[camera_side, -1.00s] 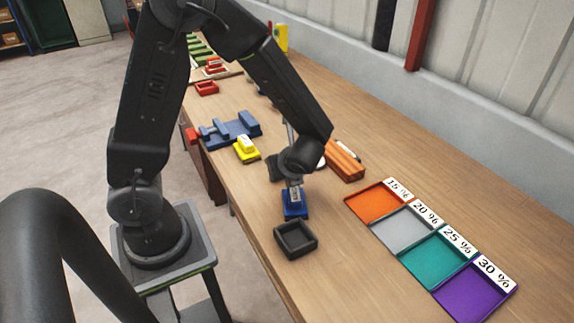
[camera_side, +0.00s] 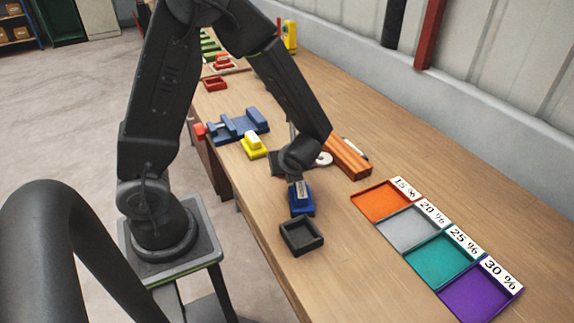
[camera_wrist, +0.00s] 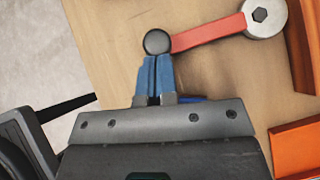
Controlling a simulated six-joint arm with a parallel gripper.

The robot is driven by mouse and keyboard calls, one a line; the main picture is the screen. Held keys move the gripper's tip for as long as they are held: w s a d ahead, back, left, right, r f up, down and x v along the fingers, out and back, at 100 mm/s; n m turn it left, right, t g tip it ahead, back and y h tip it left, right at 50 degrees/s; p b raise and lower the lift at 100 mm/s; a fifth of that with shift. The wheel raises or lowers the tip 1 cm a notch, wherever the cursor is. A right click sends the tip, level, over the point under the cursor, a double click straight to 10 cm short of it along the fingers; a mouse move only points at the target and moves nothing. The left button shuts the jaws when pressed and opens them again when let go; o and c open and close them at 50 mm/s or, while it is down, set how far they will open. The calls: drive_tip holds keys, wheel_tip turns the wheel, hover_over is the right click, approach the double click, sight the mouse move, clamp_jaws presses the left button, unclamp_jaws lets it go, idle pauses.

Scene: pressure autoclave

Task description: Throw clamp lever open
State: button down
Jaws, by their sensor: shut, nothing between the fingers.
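The clamp lever is a red bar (camera_wrist: 210,34) with a black round knob (camera_wrist: 157,42) at its left end. Its right end meets a grey disc with a dark hex bolt (camera_wrist: 261,15) in the wrist view. My gripper (camera_wrist: 155,62) has blue fingers, shut together and empty, with their tips right at the knob's lower edge. I cannot tell whether they touch it. In the side view the disc (camera_side: 325,159) shows just right of my wrist, and the bar and knob are hidden behind my arm.
An orange block (camera_side: 350,158) lies right of the disc. A black square tray (camera_side: 284,234) stands near the front edge. Coloured trays labelled 15 % to 30 % (camera_side: 447,285) lie at right. A yellow block (camera_side: 254,150) and a blue fixture (camera_side: 238,128) sit farther back.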

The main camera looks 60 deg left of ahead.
drive_tip(key=shift+s+a+m+t, duration=0.15)
drive_tip(key=shift+a+m+t, duration=0.2)
drive_tip(key=shift+a, duration=0.65)
drive_tip(key=shift+m+t, duration=0.55)
drive_tip(key=shift+m, duration=0.3)
drive_tip(key=a, duration=0.2)
drive_tip(key=w+a, duration=0.1)
drive_tip(key=a, duration=0.5)
drive_tip(key=shift+w, duration=0.2)
drive_tip(key=shift+m+t+h, duration=0.4)
drive_tip(key=shift+m+t, duration=0.2)
drive_tip(key=shift+m, duration=0.2)
drive_tip(key=w+a, duration=0.4)
drive_tip(key=w, duration=0.1)
drive_tip(key=shift+a, duration=0.4)
drive_tip(key=shift+w+a, duration=0.25)
drive_tip(key=shift+w, duration=0.25)
drive_tip(key=shift+w+a, duration=0.2)
drive_tip(key=shift+w, duration=0.25)
drive_tip(key=shift+w+a+m+t+h, duration=0.2)
drive_tip(key=shift+w+m+t+h, duration=0.25)
drive_tip(key=shift+w+m, duration=0.35)
drive_tip(key=s+r, duration=0.7)
drive_tip(key=shift+a+r, duration=0.15)
drive_tip(key=shift+a, duration=0.2)
